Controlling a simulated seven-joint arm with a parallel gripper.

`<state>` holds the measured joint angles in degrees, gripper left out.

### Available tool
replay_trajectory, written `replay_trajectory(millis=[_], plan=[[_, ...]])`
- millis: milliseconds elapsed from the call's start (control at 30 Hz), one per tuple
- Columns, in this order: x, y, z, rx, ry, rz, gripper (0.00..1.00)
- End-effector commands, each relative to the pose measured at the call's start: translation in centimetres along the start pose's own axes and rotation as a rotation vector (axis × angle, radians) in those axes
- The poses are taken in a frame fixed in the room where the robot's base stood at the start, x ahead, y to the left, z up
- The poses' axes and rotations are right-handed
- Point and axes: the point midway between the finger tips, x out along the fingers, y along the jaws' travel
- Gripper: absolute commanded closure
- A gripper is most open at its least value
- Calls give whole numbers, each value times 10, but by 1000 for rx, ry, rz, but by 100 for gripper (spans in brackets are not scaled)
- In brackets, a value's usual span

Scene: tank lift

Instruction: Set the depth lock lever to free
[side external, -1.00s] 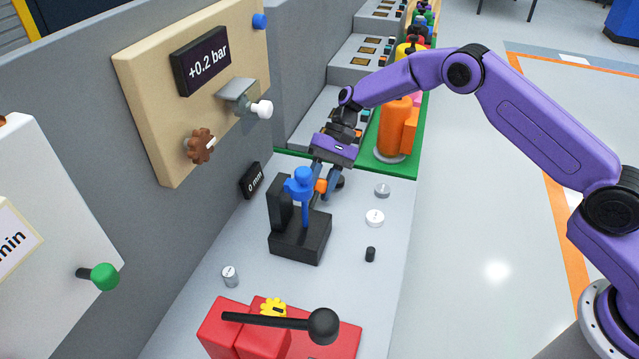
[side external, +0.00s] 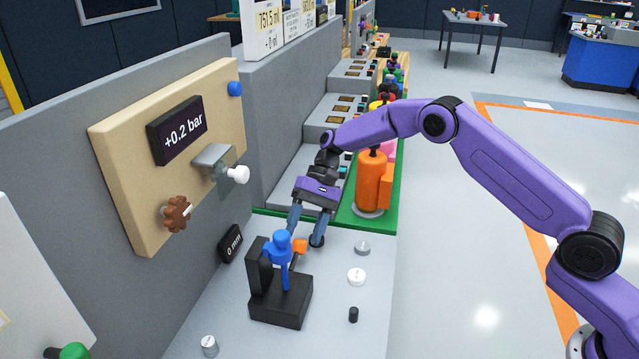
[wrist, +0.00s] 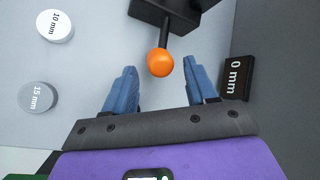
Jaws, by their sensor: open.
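The lever shows as an orange ball knob (side external: 300,246) beside the blue post (side external: 283,262) on a black base block (side external: 282,305). In the wrist view the orange knob (wrist: 160,62) sits on a dark rod that runs up to the black block (wrist: 178,12). My gripper (side external: 305,241) is open, pointing down just behind the knob. In the wrist view its two blue fingers (wrist: 160,75) stand on either side of the knob, with gaps on both sides. The knob is around the level of the fingertips in the picture; contact does not show. No lever position label is readable.
A "0 mm" display (side external: 231,244) stands by the grey wall, close to the right finger in the wrist view (wrist: 236,78). Pucks marked 10 mm (wrist: 55,26) and 15 mm (wrist: 38,97) lie on the panel. An orange cylinder (side external: 370,185) stands behind on green.

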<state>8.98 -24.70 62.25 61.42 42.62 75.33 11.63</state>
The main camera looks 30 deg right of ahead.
Motion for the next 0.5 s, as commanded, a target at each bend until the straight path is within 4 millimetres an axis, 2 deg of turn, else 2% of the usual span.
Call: replay_trajectory(millis=[100,500], plan=[[-27,-1,0,-3,4,-1,43],[-108,0,0,-1,4,-1,43]])
